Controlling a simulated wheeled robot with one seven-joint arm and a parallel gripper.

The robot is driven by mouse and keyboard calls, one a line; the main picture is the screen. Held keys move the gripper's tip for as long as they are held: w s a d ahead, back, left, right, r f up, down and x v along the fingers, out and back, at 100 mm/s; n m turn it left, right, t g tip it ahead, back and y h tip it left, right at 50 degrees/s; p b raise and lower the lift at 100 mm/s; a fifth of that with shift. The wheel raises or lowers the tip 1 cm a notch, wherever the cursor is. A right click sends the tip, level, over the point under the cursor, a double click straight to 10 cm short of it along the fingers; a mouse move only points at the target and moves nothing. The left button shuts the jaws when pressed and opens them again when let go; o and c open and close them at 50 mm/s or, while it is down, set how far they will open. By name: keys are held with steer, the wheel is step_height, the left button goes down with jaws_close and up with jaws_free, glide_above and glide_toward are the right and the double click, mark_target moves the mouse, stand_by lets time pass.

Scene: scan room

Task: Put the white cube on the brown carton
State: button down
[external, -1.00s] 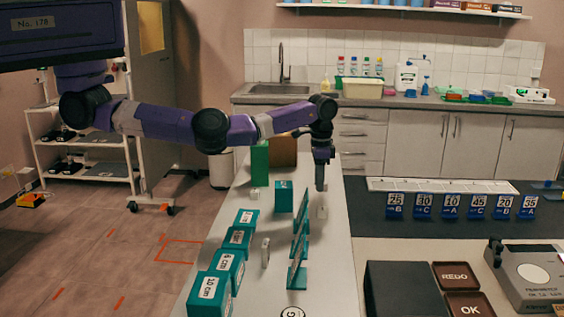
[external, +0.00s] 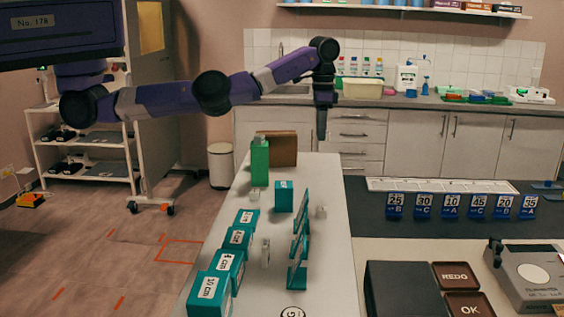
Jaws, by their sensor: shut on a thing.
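My gripper (external: 322,136) points down, raised above the far right end of the long white table. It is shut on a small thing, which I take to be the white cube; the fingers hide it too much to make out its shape. The brown carton (external: 284,149) stands at the far end of the table, to the left of and lower than my gripper, partly behind a green block (external: 260,163). The gripper is apart from the carton.
Teal labelled boxes (external: 230,266), a teal block (external: 284,196) and teal upright panels (external: 299,250) stand nearer. Behind is a sink counter (external: 420,101).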

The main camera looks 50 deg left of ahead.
steer(key=w+a+r+n+p, duration=0.3)
steer(key=w+a+r, duration=0.1)
steer(key=a+r, duration=0.35)
step_height(320, 180, up, 5)
steer(key=n+p, duration=0.3)
steer(key=n, duration=1.1)
glide_above(267, 136)
steer(key=f, duration=1.9)
steer(key=shift+s+d+f, duration=0.15)
steer(key=shift+d+f, duration=0.05)
steer(key=shift+d, duration=0.05)
steer(key=shift+f, duration=0.1)
steer(key=c, duration=1.1)
jaws_free()
steer(key=shift+c, duration=0.2)
step_height(267, 136, up, 12)
steer(key=b, duration=0.1)
